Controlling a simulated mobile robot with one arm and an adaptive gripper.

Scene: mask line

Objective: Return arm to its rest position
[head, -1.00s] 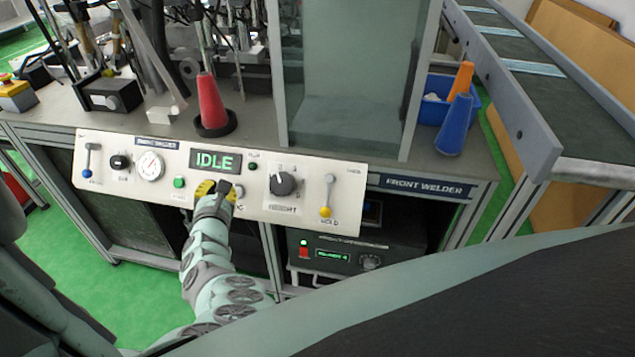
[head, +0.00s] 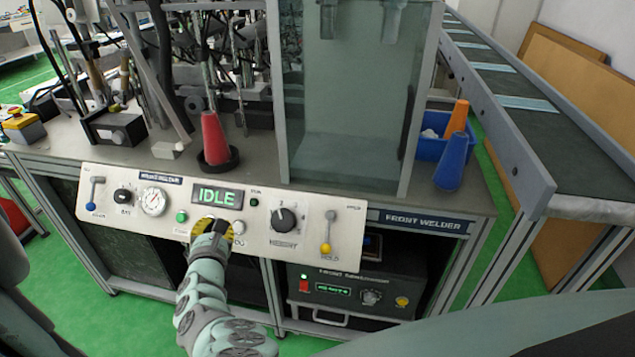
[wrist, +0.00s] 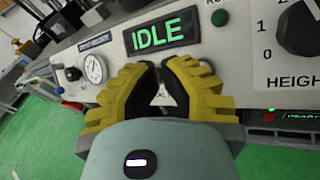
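My gripper (wrist: 160,66) has yellow fingers with black inner pads. In the head view my gripper (head: 213,224) is in front of the lower middle of the white control panel (head: 330,265), just below the green IDLE display (head: 217,196). It hides part of the panel's lower row. I cannot tell whether it touches the panel. My arm reaches up to it from the bottom of the view.
The height knob (head: 283,219) and a yellow-tipped lever (head: 326,248) are right of my gripper; a green button (head: 182,217) is left. A red cone (head: 214,138) stands on the bench above. A welder unit (head: 350,290) sits below. Green floor (head: 90,318) is clear lower left.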

